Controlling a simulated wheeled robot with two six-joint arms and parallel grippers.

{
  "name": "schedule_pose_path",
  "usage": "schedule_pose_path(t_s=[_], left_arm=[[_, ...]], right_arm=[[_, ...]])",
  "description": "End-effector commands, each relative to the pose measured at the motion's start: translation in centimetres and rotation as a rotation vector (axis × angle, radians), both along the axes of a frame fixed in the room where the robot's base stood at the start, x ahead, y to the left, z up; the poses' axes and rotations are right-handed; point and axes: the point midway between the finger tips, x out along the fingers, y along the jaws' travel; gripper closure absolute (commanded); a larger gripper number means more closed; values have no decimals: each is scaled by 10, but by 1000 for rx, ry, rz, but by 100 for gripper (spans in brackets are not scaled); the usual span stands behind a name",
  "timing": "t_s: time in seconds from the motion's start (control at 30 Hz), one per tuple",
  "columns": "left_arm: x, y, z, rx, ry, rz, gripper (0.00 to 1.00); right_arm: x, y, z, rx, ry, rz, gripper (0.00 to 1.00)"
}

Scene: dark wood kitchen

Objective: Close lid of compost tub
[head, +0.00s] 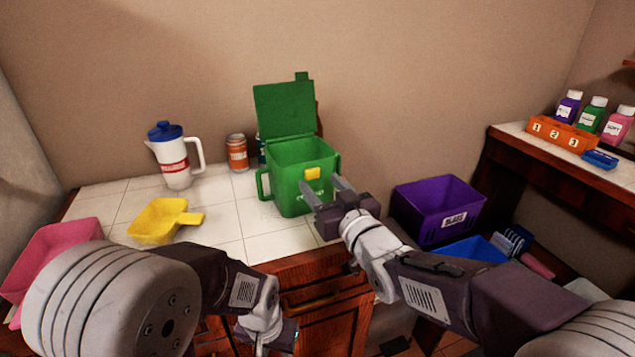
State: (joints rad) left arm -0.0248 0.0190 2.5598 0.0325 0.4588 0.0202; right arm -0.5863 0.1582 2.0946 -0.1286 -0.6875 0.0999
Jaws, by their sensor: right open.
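The green compost tub (290,185) stands on the white tiled counter. Its green lid (285,108) is open, upright at the tub's back edge.
A white jug with a blue lid (175,160), an orange can (237,152) and a yellow scoop (160,220) stand left of the tub. A purple bin (437,205) stands to the right. A pink bin (60,250) is at the left. Clear tiles lie left of the tub.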

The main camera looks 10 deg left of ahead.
Motion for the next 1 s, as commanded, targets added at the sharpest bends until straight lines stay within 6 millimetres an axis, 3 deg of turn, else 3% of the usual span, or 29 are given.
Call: schedule_pose_path(t_s=[0.2, 0.47, 0.67, 1.0], left_arm=[[0, 0, 0, 0, 0, 0, 62], [0, 0, 0, 0, 0, 0, 62], [0, 0, 0, 0, 0, 0, 62], [0, 0, 0, 0, 0, 0, 62]], right_arm=[[21, 16, 0, -1, 1, 0, 45], [22, 17, -1, -1, 2, -1, 45], [22, 17, -1, -1, 2, -1, 98], [22, 17, -1, -1, 1, -1, 100]])
